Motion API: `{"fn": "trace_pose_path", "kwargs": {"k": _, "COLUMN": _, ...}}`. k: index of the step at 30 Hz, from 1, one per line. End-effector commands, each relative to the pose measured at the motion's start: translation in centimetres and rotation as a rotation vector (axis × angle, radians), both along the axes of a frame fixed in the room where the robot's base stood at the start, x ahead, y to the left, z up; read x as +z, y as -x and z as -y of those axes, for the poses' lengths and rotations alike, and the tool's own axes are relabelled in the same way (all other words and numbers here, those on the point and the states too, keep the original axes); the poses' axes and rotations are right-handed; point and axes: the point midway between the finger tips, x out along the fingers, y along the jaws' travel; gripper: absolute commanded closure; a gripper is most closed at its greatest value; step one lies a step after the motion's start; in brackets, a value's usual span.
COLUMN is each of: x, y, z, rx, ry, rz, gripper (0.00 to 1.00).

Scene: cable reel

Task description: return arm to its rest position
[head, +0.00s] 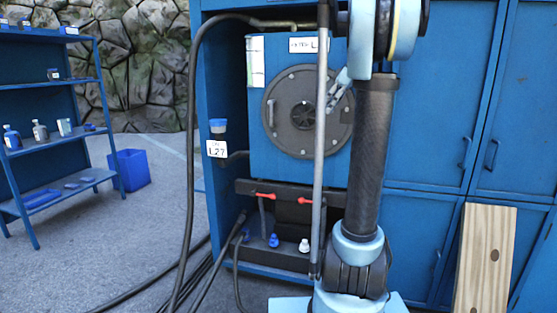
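My arm (367,150) rises on the right of centre, with a dark tube between pale blue joints. Its upper part runs out of the top of the head view. A small grey-blue part (340,88) shows beside the upper joint, in front of the round dark reel disc (308,111). I cannot tell whether this is my gripper or a handle on the disc. No fingertips can be made out clearly, and nothing is seen held. The disc is set in a blue cabinet front (258,120).
A black hose (190,140) loops down left of the cabinet to the floor. Two red levers (265,196) sit below the disc. A blue shelf (50,110) and blue bin (131,170) stand left. A wooden plank (485,258) leans at right. Some floor at left is clear.

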Motion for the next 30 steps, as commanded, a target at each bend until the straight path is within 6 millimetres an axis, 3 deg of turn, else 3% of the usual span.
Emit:
{"fn": "trace_pose_path", "kwargs": {"k": 6, "x": -4.1, "y": 6.5, "z": -2.6, "rx": -0.151, "ry": 0.053, "rz": -0.1, "gripper": 0.7}}
{"fn": "trace_pose_path", "kwargs": {"k": 14, "x": -9.8, "y": 13.9, "z": -4.6, "rx": -0.348, "ry": 0.117, "rz": -0.192, "gripper": 0.7}}
{"fn": "trace_pose_path", "kwargs": {"k": 30, "x": -24.5, "y": 28.4, "z": -5.4, "rx": -0.775, "ry": 0.228, "rz": -0.277, "gripper": 0.7}}
